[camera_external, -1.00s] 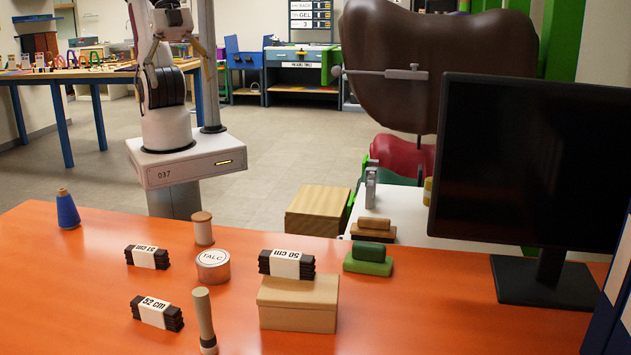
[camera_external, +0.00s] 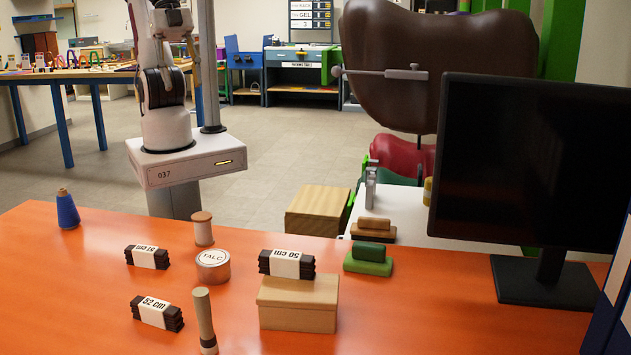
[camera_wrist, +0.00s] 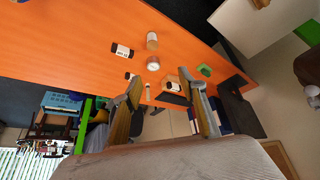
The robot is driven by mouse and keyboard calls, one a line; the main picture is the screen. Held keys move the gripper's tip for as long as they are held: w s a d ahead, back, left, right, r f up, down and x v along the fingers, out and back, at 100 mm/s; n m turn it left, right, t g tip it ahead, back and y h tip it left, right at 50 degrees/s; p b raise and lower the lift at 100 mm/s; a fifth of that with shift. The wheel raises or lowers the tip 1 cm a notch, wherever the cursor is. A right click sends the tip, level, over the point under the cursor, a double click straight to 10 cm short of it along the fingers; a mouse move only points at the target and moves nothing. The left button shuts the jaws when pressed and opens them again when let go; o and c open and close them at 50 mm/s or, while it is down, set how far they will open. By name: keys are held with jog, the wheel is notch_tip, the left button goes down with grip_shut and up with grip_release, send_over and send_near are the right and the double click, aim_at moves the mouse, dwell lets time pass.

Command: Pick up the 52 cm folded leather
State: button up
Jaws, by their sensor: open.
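The folded leather with the 52 cm label (camera_external: 157,313) lies on the orange table at the front left in the external view. It is a dark stack with a white band. In the wrist view a small dark piece beside my left finger is probably it, mostly hidden. My gripper (camera_wrist: 164,92) is open and empty, with both fingers spread, well away from the table. In the external view only my arm shows. Two similar stacks are the 51 cm leather (camera_external: 147,257), behind, and the 50 cm leather (camera_external: 286,264), on a cardboard-coloured box (camera_external: 298,303).
A wooden-handled tool (camera_external: 205,322) stands just right of the 52 cm stack. A talc tin (camera_external: 212,266), thread spool (camera_external: 202,229), blue cone (camera_external: 67,209) and green block (camera_external: 368,262) stand on the table (camera_external: 60,300). A monitor (camera_external: 535,165) is at right. The table's left front is clear.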

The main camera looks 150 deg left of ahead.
dwell(0.3)
